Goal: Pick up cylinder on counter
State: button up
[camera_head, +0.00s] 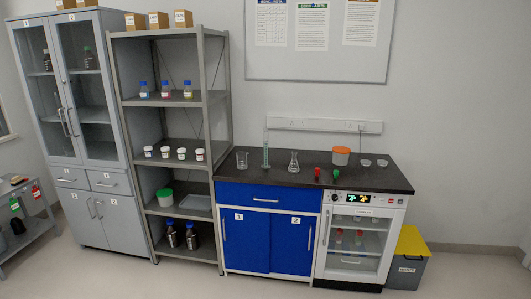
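A tall, clear graduated cylinder (265,150) stands upright on the dark counter (300,175), toward its back left. A beaker (242,160) stands to its left and a conical flask (293,161) to its right, both apart from it. My gripper is not in view.
A red-capped item (317,173) and a green-capped item (335,174) sit near the counter's front edge, with an orange-lidded tub (341,156) behind. A shelf rack (178,135) stands left of the counter, a yellow-lidded bin (410,257) right. The floor in front is clear.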

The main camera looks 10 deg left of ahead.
aim_at(266, 166)
jog(key=i+j, duration=1.35)
jog(key=i, duration=0.25)
jog(key=i+j+z, duration=0.1)
jog(key=i+j, duration=1.3)
jog(key=i, duration=0.25)
